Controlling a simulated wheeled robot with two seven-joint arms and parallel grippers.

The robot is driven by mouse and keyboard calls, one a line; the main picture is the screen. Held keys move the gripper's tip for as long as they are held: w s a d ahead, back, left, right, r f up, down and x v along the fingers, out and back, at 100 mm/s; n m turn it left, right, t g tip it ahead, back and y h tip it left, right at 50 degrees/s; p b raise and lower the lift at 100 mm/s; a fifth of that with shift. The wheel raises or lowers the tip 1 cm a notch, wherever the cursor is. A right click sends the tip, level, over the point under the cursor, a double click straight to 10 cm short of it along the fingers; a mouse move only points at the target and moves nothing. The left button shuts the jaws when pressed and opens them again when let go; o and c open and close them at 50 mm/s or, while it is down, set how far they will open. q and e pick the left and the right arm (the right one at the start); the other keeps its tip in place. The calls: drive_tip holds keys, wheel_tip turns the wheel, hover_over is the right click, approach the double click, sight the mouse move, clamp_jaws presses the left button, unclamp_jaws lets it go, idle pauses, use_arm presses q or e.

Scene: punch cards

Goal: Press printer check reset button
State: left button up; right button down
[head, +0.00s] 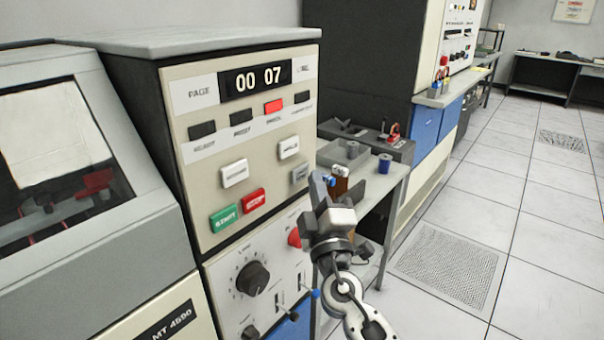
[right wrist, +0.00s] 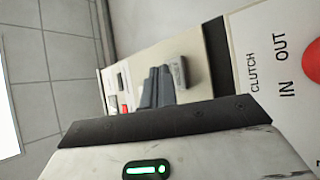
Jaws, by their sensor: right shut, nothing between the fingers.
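The printer's cream control panel (head: 205,165) fills the middle of the head view. A grey button (head: 299,174) sits at its lower right edge; its lettering is too small to read, so I cannot tell if it is the check reset button. My right gripper (head: 319,183) is shut and empty, just right of that button in the picture. In the right wrist view, the dark closed fingers (right wrist: 157,88) appear close beside a grey button (right wrist: 180,72); I cannot tell whether they touch it. My left gripper is not in view.
The panel also has a green button (head: 224,218), a red button (head: 254,201), two white buttons and a lit red lamp (head: 273,106). A counter (head: 255,79) reads 00 07. Below are a black dial (head: 252,278) and a red knob (head: 295,237). A table stands behind my right gripper.

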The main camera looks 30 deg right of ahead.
drive_tip(key=shift+w, duration=0.1)
idle(0.6)
drive_tip(key=shift+w+a, duration=0.1)
drive_tip(key=shift+w, duration=0.1)
drive_tip(key=shift+w+a+b, duration=0.1)
drive_tip(key=shift+b, duration=0.2)
drive_tip(key=shift+w+a, duration=0.15)
drive_tip(key=shift+w, duration=0.25)
idle(0.4)
drive_tip(key=shift+s, duration=0.15)
drive_tip(key=shift+s+d+b, duration=0.35)
drive_tip(key=shift+s, duration=0.3)
drive_tip(key=shift+s+d+b, duration=0.1)
drive_tip(key=shift+s+d, duration=0.2)
drive_tip(key=shift+s, duration=0.45)
drive_tip(key=shift+s+d+b, duration=0.15)
drive_tip(key=shift+s+d, duration=0.2)
drive_tip(key=shift+s, duration=0.45)
drive_tip(key=shift+s+d+b, duration=0.1)
drive_tip(key=shift+s+d, duration=0.2)
drive_tip(key=shift+s, duration=0.45)
